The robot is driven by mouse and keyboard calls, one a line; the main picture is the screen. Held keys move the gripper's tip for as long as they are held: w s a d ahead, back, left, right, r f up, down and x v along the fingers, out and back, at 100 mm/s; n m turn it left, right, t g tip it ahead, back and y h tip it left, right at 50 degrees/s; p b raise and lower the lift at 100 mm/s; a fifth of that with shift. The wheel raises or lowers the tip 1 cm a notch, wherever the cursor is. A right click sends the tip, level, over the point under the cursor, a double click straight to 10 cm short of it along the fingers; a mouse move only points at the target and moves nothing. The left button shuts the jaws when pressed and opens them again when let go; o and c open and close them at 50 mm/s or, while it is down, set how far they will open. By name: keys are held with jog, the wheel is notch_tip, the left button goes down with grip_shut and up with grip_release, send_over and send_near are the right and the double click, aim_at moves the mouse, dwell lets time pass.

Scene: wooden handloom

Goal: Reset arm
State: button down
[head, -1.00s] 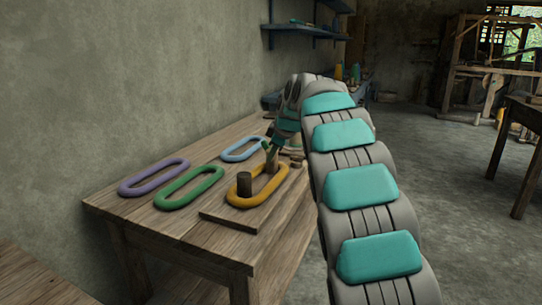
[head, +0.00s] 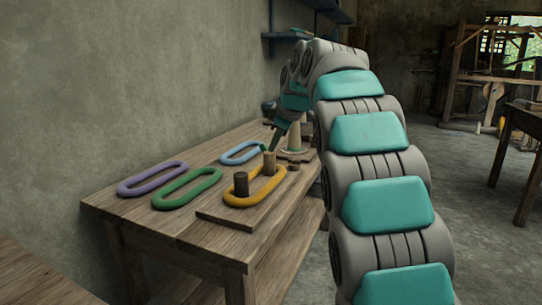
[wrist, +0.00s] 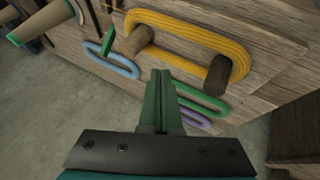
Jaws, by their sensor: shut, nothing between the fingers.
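My gripper (head: 266,149) is shut and empty, above the far end of the yellow loop. Its green fingers lie together in the wrist view (wrist: 159,76). The yellow loop (head: 238,201) lies on a low wooden board around two upright pegs, a near dark peg (head: 241,184) and a far peg (head: 270,163). The wrist view also shows the yellow loop (wrist: 195,28) around both pegs. My arm covers part of the bench's right side in the head view.
A purple loop (head: 139,187), a green loop (head: 175,202) and a blue loop (head: 229,159) lie on the wooden bench (head: 150,223) left of the board. A pale cone (head: 294,138) stands behind. A wall bounds the left; open floor (head: 475,220) is at right.

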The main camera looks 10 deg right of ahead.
jog(key=shift+s+r, duration=0.45)
jog(key=shift+r, duration=0.05)
jog(key=s+f+m+g, duration=0.3)
jog(key=s+f, duration=0.6)
jog(key=s, duration=0.7)
jog(key=s+a+f+m+g+h, duration=0.1)
jog(key=s+f+m+g, duration=0.2)
jog(key=s+f, duration=0.7)
jog(key=s+a+f+m+g, duration=0.1)
jog(key=s+f+m+g, duration=0.2)
jog(key=s+f, duration=0.7)
jog(key=s+m, duration=0.2)
jog(key=s, duration=1.2)
jog(key=shift+m+h, duration=0.4)
